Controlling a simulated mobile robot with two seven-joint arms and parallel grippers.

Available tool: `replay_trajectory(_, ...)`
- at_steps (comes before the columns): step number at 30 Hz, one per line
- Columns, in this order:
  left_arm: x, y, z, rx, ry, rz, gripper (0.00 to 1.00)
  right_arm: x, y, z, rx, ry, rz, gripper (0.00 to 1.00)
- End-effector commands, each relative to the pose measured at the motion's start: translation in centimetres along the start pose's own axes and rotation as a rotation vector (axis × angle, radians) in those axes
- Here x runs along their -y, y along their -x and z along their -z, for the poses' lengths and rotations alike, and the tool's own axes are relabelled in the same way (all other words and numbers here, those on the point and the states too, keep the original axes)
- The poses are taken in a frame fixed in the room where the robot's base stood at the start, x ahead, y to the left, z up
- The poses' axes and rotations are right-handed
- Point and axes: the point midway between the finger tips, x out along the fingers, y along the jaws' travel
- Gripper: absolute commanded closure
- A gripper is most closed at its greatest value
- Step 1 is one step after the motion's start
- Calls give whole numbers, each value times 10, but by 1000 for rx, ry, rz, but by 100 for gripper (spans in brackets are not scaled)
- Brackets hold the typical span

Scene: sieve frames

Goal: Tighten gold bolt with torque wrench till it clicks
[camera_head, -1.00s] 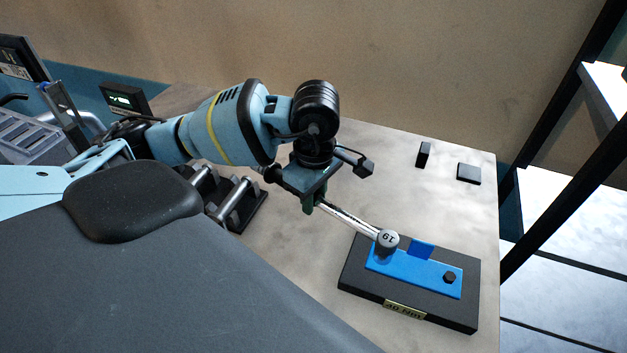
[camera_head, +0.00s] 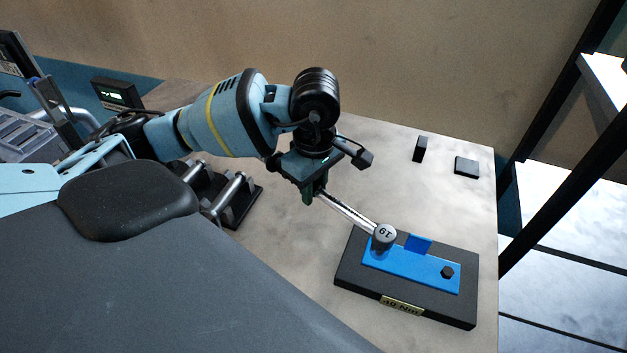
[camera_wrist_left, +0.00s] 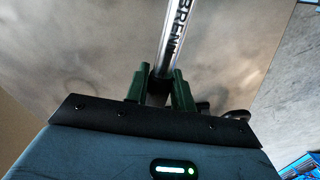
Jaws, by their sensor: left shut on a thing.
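My left gripper (camera_head: 314,192) is shut on the torque wrench (camera_head: 350,212) by its handle end. The wrench is a silver bar, and in the left wrist view its lettered shaft (camera_wrist_left: 178,40) runs up from between the green fingers (camera_wrist_left: 158,88). Its round head (camera_head: 384,237), marked 19, is over the left part of the blue plate (camera_head: 420,271) on a black block (camera_head: 350,278). The gold bolt is not visible; the head may hide what is under it. A dark bolt (camera_head: 447,272) stands at the plate's right end. My right gripper is not in view.
A label reading 40 Nm (camera_head: 402,305) is on the block's front. A rack with other silver-handled tools (camera_head: 230,196) stands left of the wrench. A small display (camera_head: 118,94) stands at the back left.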

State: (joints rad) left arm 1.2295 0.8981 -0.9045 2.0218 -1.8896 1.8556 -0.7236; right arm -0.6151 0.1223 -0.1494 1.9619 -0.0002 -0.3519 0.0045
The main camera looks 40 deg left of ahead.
Motion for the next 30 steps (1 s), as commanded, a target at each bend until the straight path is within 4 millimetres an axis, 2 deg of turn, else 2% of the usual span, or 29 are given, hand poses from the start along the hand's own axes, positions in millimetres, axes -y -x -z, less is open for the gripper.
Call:
replay_trajectory(12, -11, 1, -1, 2, -70, -3, 100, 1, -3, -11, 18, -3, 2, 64)
replay_trajectory(30, -15, 1, -1, 3, -96, -4, 100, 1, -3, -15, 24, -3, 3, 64)
